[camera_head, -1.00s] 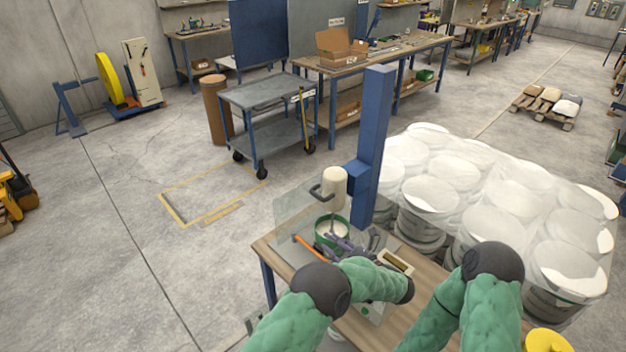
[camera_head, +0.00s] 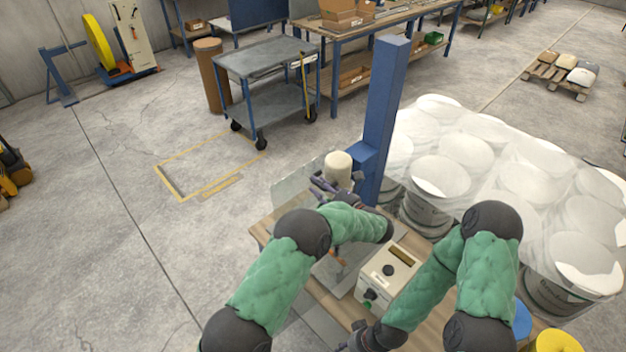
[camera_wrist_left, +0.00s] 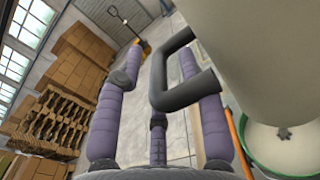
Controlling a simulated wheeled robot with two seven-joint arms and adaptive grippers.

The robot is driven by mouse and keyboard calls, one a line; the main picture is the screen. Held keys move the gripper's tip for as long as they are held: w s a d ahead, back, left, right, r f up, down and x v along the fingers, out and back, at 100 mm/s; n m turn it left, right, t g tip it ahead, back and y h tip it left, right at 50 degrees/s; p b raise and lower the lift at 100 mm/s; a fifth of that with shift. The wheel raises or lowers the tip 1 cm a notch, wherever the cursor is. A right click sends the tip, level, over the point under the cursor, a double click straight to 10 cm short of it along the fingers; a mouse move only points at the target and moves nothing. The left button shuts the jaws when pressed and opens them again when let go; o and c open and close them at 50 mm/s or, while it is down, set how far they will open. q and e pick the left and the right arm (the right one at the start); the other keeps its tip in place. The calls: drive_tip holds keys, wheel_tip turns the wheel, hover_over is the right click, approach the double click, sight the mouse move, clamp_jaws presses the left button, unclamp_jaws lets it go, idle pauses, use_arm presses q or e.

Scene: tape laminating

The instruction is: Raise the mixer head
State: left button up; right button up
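The mixer head (camera_head: 339,170) is a cream cylinder on a blue column (camera_head: 387,115); it fills the upper right of the left wrist view (camera_wrist_left: 250,50). Its dark, bracket-shaped handle (camera_wrist_left: 158,78) points toward the left finger. My left gripper (camera_head: 325,187) is at the head's left side, fingers apart. In the left wrist view (camera_wrist_left: 160,55) the handle's bar lies between the purple fingers, and its arms cross in front of the right finger. No grip shows. A green-rimmed tub (camera_wrist_left: 272,165) is below the head. My right gripper (camera_head: 352,342) is low at the table's front, its fingers unclear.
A control box (camera_head: 390,275) with a display and knobs stands on the wooden table (camera_head: 330,302), between my arms. Wrapped white buckets (camera_head: 440,175) crowd the right side. A clear panel (camera_head: 290,190) stands left of the head. Floor at left is open.

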use_arm(q)
drive_tip(key=shift+x, duration=1.65)
drive_tip(key=shift+s+r, duration=0.1)
clamp_jaws()
